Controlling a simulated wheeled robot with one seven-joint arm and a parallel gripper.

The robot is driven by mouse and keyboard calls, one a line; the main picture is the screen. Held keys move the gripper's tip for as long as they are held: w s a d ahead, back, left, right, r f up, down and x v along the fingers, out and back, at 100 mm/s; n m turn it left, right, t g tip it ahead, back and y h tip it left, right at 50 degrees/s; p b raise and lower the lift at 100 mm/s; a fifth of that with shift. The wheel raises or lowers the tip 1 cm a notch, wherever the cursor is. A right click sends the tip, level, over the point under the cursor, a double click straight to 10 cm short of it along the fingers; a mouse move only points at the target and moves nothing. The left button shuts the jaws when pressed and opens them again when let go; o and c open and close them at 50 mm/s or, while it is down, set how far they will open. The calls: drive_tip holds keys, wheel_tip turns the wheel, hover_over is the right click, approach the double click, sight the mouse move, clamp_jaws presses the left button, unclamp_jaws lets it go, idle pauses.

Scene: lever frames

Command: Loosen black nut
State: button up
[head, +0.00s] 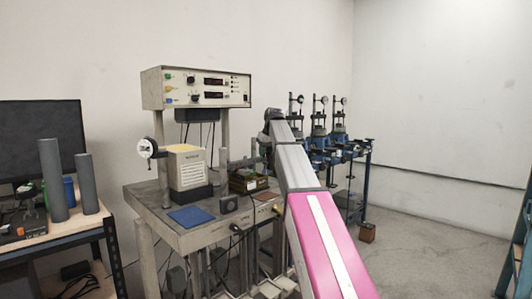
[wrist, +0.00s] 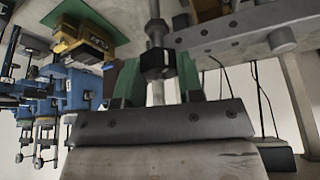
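The black nut (wrist: 157,64) sits on a grey metal rod (wrist: 153,10) near the top middle of the wrist view. My gripper (wrist: 157,78) has green-faced fingers, one on each side of the nut.
The grey bench (head: 150,212) carries a beige box (head: 187,168), a dial gauge (head: 147,148) and a blue mat (head: 191,217). A control unit (head: 197,88) stands above. Blue lever machines (head: 320,140) stand behind my arm. A desk with a monitor (head: 40,135) is at left.

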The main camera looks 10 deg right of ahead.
drive_tip(key=shift+n, duration=0.3)
drive_tip(key=n+y, duration=0.1)
drive_tip(key=n, duration=0.1)
drive_tip(key=shift+w+d+n+g, duration=0.1)
drive_tip(key=shift+n+g, duration=0.2)
drive_tip(key=shift+g, duration=0.1)
drive_tip(key=n+g+y, duration=0.1)
drive_tip(key=n, duration=0.3)
drive_tip(key=shift+w+d+n, duration=0.1)
drive_tip(key=shift+n, duration=0.2)
drive_tip(key=n+g, duration=0.1)
drive_tip(key=n, duration=0.2)
drive_tip(key=shift+n+y, duration=0.3)
drive_tip(key=shift+y, duration=0.1)
drive_tip(key=shift+w+n+g, duration=0.1)
drive_tip(key=shift+n+g, duration=0.8)
drive_tip(key=shift+n, duration=1)
drive_tip(key=o, duration=0.9)
drive_tip(key=shift+r, duration=0.1)
